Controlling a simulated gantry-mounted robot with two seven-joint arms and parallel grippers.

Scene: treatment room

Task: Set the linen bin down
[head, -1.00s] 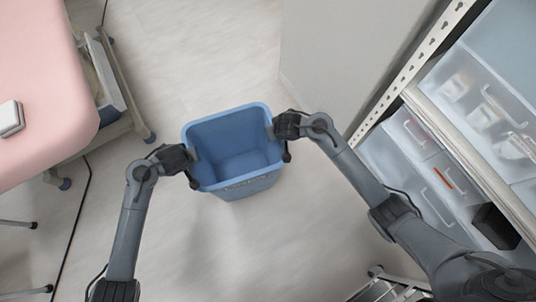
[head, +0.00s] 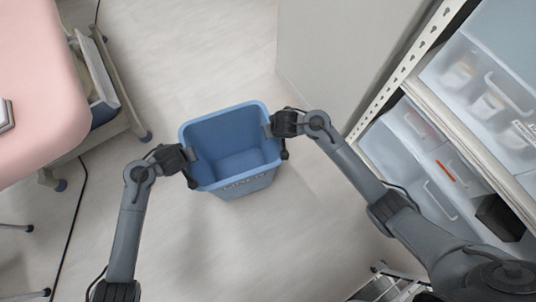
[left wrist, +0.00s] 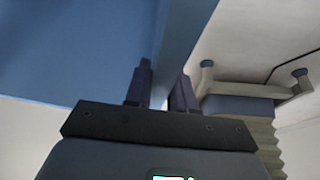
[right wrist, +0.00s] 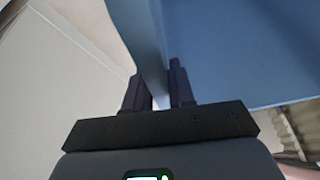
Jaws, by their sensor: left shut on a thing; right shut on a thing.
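The blue linen bin (head: 247,184) is upright and looks empty in the head view, with lettering on its near side. My left gripper (head: 190,156) is shut on its left rim. My right gripper (head: 272,127) is shut on its right rim. In the left wrist view the bin wall (left wrist: 90,50) passes between the fingers (left wrist: 160,85). In the right wrist view the bin wall (right wrist: 230,50) also runs between the fingers (right wrist: 160,85). The bin's underside is hidden, so I cannot tell whether it touches the floor.
Pale floor (head: 225,250) is clear around the bin. A pink treatment couch (head: 40,90) with a wheeled frame stands at left. A grey wall or partition (head: 335,50) rises behind right, and shelving with clear drawers (head: 430,150) stands at right. A dark cable (head: 75,220) crosses the floor at left.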

